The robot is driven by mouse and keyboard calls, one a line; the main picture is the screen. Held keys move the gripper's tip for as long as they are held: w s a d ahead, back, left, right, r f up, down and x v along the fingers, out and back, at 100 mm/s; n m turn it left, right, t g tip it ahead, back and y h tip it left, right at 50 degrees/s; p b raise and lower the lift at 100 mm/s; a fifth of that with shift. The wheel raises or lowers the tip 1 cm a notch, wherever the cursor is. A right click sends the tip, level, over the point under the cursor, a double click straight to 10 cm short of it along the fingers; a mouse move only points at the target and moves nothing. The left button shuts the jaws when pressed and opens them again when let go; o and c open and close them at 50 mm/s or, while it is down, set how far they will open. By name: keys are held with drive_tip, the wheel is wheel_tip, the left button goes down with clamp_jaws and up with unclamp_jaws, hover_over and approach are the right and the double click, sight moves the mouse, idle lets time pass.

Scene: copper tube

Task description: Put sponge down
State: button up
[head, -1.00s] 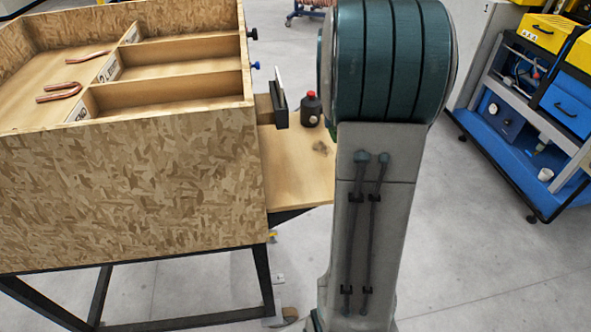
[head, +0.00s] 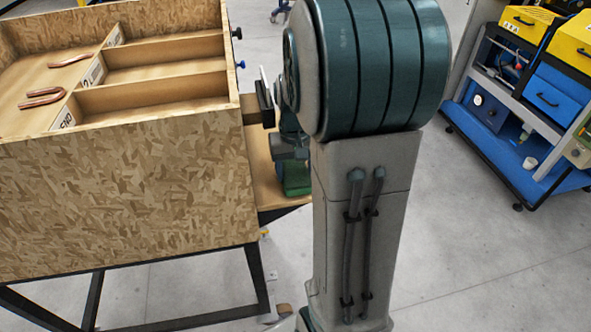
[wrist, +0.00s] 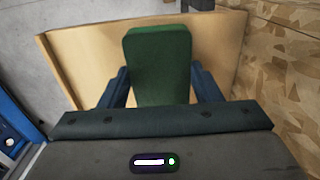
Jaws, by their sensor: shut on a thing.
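In the wrist view, the green sponge (wrist: 160,58) stands up between the two dark blue fingers of my gripper (wrist: 160,88), which is shut on it. Behind the sponge is a light wooden side shelf (wrist: 75,52). Whether the sponge touches the shelf cannot be told. In the head view, the shelf (head: 262,172) shows beside the big wooden box, and my arm covers much of it. A green shape low on my arm's far side there may be the sponge or an arm part.
The chipboard box (head: 120,200) rises left of the shelf. It has compartments and bent copper tubes (head: 42,97). It also fills the wrist view's right edge (wrist: 285,60). A blue and yellow cart (head: 520,150) stands at the right, with open floor between.

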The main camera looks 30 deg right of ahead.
sight(295, 173)
drive_tip(key=shift+f, duration=0.45)
drive_tip(key=shift+f, duration=0.15)
drive_tip(key=o, duration=0.9)
wheel_tip(295, 173, up, 12)
drive_tip(key=shift+r, duration=0.2)
